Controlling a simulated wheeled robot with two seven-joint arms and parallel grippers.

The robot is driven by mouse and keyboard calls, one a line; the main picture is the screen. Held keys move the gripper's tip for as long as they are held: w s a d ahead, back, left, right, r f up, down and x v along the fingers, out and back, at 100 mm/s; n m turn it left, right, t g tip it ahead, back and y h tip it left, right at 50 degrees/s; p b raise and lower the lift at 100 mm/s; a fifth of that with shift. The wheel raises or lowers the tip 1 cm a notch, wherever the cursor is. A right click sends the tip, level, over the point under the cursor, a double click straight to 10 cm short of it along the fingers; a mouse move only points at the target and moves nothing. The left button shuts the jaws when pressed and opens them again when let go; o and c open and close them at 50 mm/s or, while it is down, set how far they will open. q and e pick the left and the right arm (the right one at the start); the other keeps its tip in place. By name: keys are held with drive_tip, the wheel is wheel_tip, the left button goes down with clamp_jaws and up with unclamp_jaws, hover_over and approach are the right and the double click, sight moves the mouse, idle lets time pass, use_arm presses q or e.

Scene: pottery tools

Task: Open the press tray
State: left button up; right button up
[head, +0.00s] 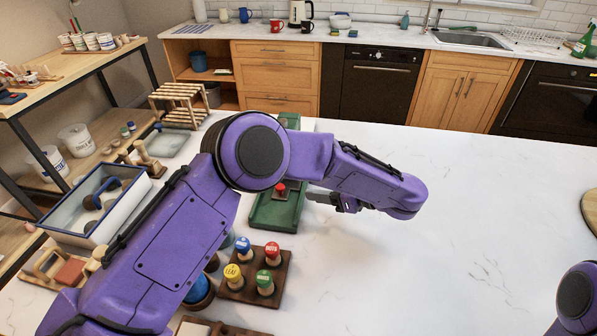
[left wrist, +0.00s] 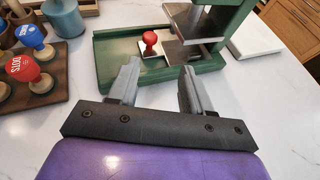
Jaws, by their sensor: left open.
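The green press (head: 288,120) stands on the white table, mostly hidden behind my left arm in the head view. Its green tray (head: 266,216) shows below the arm, with a red knob (head: 280,187) on it. In the left wrist view the tray (left wrist: 113,47) has a low rim, and the red knob (left wrist: 150,39) stands on a pale plate beside the press's metal plate (left wrist: 182,20). My left gripper (left wrist: 158,85) is open and empty, its fingertips pointing at the tray's near edge. In the head view the left gripper (head: 322,196) is just right of the tray. My right gripper is out of view.
A dark wooden block (head: 240,288) with several coloured knob stamps stands just in front of the press. A blue-rimmed bin (head: 50,222) and wooden racks are to the left. A pale slab (left wrist: 255,38) lies right of the press.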

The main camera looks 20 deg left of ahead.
use_arm(q)
hover_over(286, 197)
drive_tip(key=s+d, duration=0.2)
drive_tip(key=d, duration=0.1)
drive_tip(key=shift+w+d+f, duration=0.1)
drive_tip(key=shift+w+f, duration=0.05)
drive_tip(key=shift+f, duration=0.4)
drive_tip(key=w+a+f, duration=0.2)
drive_tip(key=a, duration=0.1)
drive_tip(key=shift+w+f, duration=0.25)
drive_tip(key=shift+w, duration=0.05)
drive_tip(key=shift+s+a+r, duration=0.1)
drive_tip(key=shift+s+r, duration=0.2)
drive_tip(key=shift+s, duration=0.2)
drive_tip(key=shift+w+f, duration=0.1)
drive_tip(key=shift+f, duration=0.05)
clamp_jaws()
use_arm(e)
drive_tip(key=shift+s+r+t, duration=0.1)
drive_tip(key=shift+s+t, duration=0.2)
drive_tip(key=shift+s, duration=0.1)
